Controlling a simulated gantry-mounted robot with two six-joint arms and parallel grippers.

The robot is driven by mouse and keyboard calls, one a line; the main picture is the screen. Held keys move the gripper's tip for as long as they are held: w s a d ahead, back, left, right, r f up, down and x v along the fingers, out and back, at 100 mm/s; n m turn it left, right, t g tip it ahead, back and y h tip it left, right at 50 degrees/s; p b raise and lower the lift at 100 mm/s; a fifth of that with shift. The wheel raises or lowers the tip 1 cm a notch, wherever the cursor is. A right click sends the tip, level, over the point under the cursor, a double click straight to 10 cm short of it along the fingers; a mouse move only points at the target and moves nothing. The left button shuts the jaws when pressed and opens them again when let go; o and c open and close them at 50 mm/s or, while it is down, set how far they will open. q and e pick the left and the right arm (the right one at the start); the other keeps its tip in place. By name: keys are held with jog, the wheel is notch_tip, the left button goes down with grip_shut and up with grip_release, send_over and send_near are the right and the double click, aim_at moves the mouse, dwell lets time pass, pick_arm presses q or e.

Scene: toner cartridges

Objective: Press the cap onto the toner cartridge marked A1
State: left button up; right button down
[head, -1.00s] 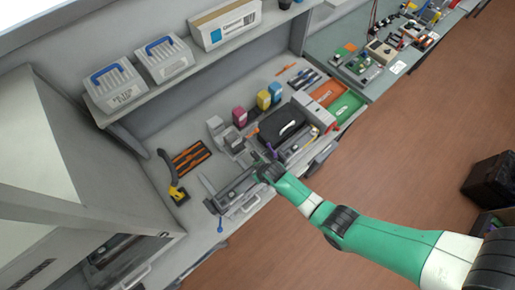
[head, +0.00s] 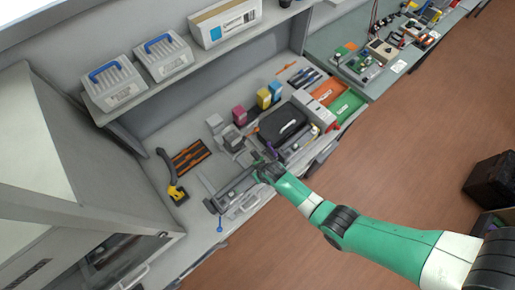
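My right gripper (head: 260,163) is at the end of the green arm, low over the bench between two long grey and black units. One unit, likely a toner cartridge (head: 232,193), lies at the bench's front left of the gripper. The other long unit (head: 298,141) lies to the right of the gripper. No A1 mark is readable on either, and I cannot pick out the cap. A small purple part (head: 271,147) shows just beyond the gripper. The gripper's fingers are too small to tell whether they are open or hold anything. My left gripper is not in view.
A black case (head: 283,124) and magenta (head: 239,115), yellow (head: 263,98) and blue (head: 276,90) containers stand behind the gripper. An orange-and-black tool tray (head: 191,157) and a yellow-black tool (head: 174,180) lie left. Orange and green trays (head: 349,103) sit right. A shelf hangs above.

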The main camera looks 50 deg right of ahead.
jog(key=shift+c, duration=2.2)
grip_release()
